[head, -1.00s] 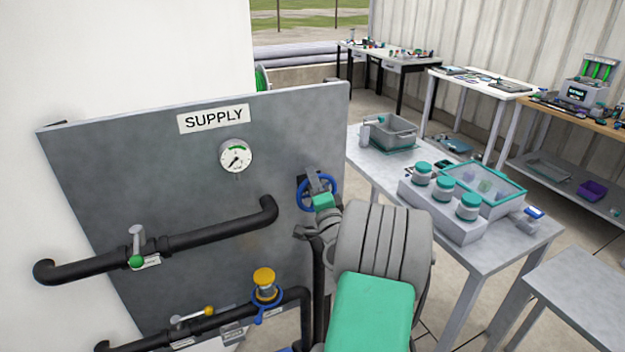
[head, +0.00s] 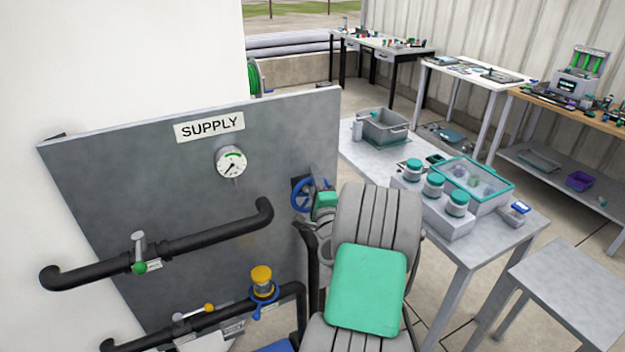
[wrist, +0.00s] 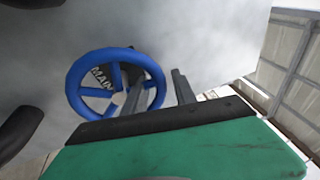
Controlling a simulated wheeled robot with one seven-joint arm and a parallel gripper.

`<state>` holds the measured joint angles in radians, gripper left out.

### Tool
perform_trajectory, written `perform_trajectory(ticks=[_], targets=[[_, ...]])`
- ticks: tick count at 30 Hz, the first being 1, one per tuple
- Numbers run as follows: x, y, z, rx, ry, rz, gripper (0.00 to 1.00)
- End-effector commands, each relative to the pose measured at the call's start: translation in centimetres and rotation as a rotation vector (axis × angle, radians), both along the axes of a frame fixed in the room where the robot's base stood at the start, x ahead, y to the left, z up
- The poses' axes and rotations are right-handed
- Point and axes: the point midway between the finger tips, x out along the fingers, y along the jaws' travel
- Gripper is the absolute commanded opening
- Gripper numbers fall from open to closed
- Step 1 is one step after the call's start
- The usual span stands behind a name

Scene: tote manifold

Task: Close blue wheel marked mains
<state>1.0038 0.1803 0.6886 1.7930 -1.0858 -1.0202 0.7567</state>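The blue wheel (head: 297,201) sits on the right part of the grey SUPPLY panel (head: 120,175). In the wrist view the wheel (wrist: 73,86) faces me, with lettering reading "MAIN" partly visible behind its spokes. My gripper (wrist: 158,80) is open. One finger overlaps the wheel's lower right part and the other is just outside its right side, with the right rim showing between them. I cannot tell whether either finger touches it. In the head view my gripper's teal body hides the wheel's right side.
A pressure gauge (head: 231,162) is left of the wheel. A black pipe with a green-knobbed valve (head: 139,267) runs below it. A yellow-topped valve with a blue ring (head: 262,281) is lower down. A grey table (head: 480,240) with jars and bins stands at the right.

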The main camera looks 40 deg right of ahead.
Motion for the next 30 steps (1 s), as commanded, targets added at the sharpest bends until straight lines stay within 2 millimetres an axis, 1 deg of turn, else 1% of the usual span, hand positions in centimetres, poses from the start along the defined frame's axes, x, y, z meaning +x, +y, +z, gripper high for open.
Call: perform_trajectory(ticks=[8, 11, 18, 21, 24, 30], targets=[[0.0, 0.2, -0.1, 0.000, 0.001, 0.004, 0.36], [-0.9, 0.6, -0.5, 0.001, 0.000, 0.001, 0.36], [-5.0, 2.8, -1.5, -0.001, 0.000, -0.001, 0.36], [-6.2, 3.5, -1.6, 0.000, 0.001, 0.000, 0.36], [-6.6, 3.8, -1.5, 0.000, 0.000, 0.001, 0.36], [-6.6, 3.9, -1.4, 0.000, 0.000, 0.002, 0.36]])
